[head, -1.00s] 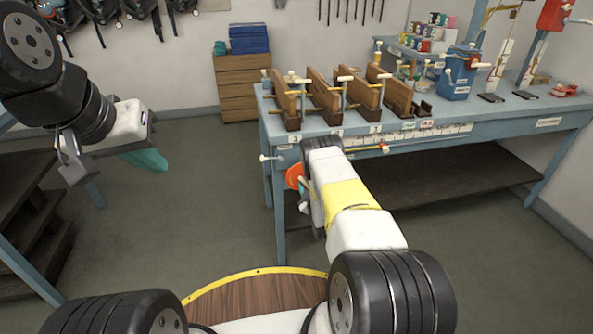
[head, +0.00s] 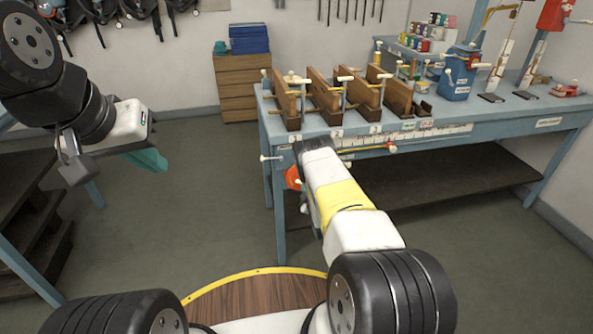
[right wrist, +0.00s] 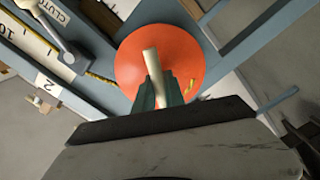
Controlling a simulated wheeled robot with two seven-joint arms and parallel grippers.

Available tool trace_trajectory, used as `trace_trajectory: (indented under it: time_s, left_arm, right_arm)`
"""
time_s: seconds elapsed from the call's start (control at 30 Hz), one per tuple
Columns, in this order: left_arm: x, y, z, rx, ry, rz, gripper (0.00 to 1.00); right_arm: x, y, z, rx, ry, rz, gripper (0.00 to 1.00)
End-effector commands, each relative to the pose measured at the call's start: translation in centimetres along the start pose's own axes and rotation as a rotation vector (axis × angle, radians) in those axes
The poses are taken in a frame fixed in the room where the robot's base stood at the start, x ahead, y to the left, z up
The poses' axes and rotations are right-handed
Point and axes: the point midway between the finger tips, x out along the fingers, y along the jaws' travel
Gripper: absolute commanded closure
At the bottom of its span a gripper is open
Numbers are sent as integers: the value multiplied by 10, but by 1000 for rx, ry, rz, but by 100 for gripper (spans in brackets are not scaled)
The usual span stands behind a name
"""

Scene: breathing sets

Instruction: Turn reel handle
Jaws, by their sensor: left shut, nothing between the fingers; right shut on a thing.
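The reel is an orange disc on the front side of the blue workbench. In the right wrist view the orange reel (right wrist: 180,58) faces the camera, with its pale handle (right wrist: 152,65) standing out from it. My right gripper (right wrist: 158,95) is shut on the handle, its green fingers around the handle's near part. In the head view only a sliver of the orange reel (head: 292,177) shows, as my right arm hides the rest and the right fingers. My left gripper (head: 148,159) is shut and empty, held in the air at the left, well away from the bench.
The blue workbench (head: 460,146) carries several wooden clamped boards (head: 322,97) and a blue container (head: 456,85). A white ruler strip and small pale levers run along its front edge. A dark shelf unit (head: 30,220) stands at the left. The floor between is clear.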

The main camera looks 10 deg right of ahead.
Motion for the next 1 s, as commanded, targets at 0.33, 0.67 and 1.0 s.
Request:
trace_trajectory:
  time_s: [0.33,0.67,1.0]
  left_arm:
    - [0,0,0,0,0,0,100]
    - [0,0,0,0,0,0,100]
    - [0,0,0,0,0,0,100]
  right_arm:
    - [0,0,0,2,-1,-1,66]
    - [-31,-1,1,2,-4,-4,66]
    - [-76,-1,1,2,-2,-2,66]
